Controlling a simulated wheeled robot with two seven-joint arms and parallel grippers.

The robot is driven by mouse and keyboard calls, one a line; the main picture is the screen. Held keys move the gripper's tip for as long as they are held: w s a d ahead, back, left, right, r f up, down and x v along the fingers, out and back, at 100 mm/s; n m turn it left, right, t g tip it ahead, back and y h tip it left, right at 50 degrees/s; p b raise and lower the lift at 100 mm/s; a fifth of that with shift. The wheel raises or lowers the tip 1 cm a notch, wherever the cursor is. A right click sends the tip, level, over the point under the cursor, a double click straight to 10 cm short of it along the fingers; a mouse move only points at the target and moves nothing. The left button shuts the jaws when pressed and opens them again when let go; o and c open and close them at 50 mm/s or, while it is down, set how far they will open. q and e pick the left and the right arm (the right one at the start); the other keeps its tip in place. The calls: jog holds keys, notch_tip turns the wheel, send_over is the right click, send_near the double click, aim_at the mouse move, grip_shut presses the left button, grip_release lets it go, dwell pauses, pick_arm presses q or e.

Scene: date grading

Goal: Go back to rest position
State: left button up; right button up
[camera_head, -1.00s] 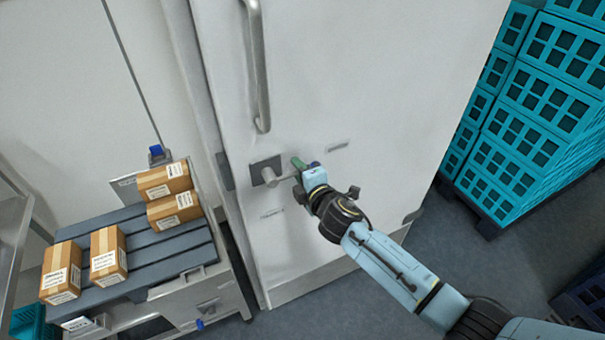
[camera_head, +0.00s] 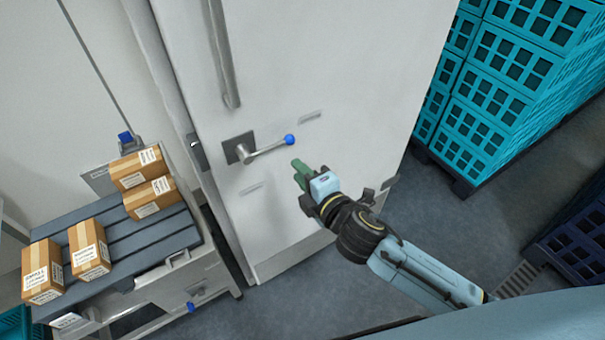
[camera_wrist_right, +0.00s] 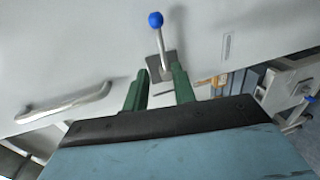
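My right gripper (camera_head: 299,175) is in front of the white door (camera_head: 330,70), to the right of and below the door's lever handle (camera_head: 265,150). The lever is grey with a blue ball at its end. In the right wrist view, the two green fingers of my right gripper (camera_wrist_right: 160,88) stand apart with nothing between them. The lever (camera_wrist_right: 160,45) shows beyond them, clear of the fingers. My left gripper is in neither view.
A grey slatted bench (camera_head: 130,245) at the left carries several cardboard boxes (camera_head: 88,249). Stacked teal crates (camera_head: 490,100) stand at the right, with dark blue crates (camera_head: 578,240) nearer. A long vertical bar handle (camera_head: 222,55) is on the door. Grey floor (camera_head: 420,210) is free between door and crates.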

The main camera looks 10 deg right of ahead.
dwell(0.5)
jog(key=s+d+f+m+g+h+b, duration=0.1)
jog(key=s+d+f+m+g+b, duration=0.2)
jog(key=f, duration=0.9)
jog(key=s+d+f+m+g+h+b, duration=0.1)
jog(key=s+d+f+m+h+b, duration=0.2)
jog(key=f, duration=0.9)
jog(key=s+d+f+m+g+b, duration=0.1)
jog(key=s+d+f+m+g, duration=0.3)
jog(key=f, duration=0.8)
jog(key=s+d+f+m+g+b, duration=0.1)
jog(key=s+f+m+g+b, duration=0.1)
jog(key=s+f, duration=0.5)
jog(key=s+d+f+m+g+b, duration=0.1)
jog(key=s+f+m, duration=0.3)
jog(key=s, duration=1)
jog(key=s+d+f+m+g+b, duration=0.2)
jog(key=s+f+m+g, duration=0.1)
jog(key=s+f, duration=0.8)
jog(key=shift+s+h+b, duration=0.3)
jog(key=shift+h+b, duration=0.05)
jog(key=shift+h, duration=0.05)
jog(key=shift+o, duration=1.2)
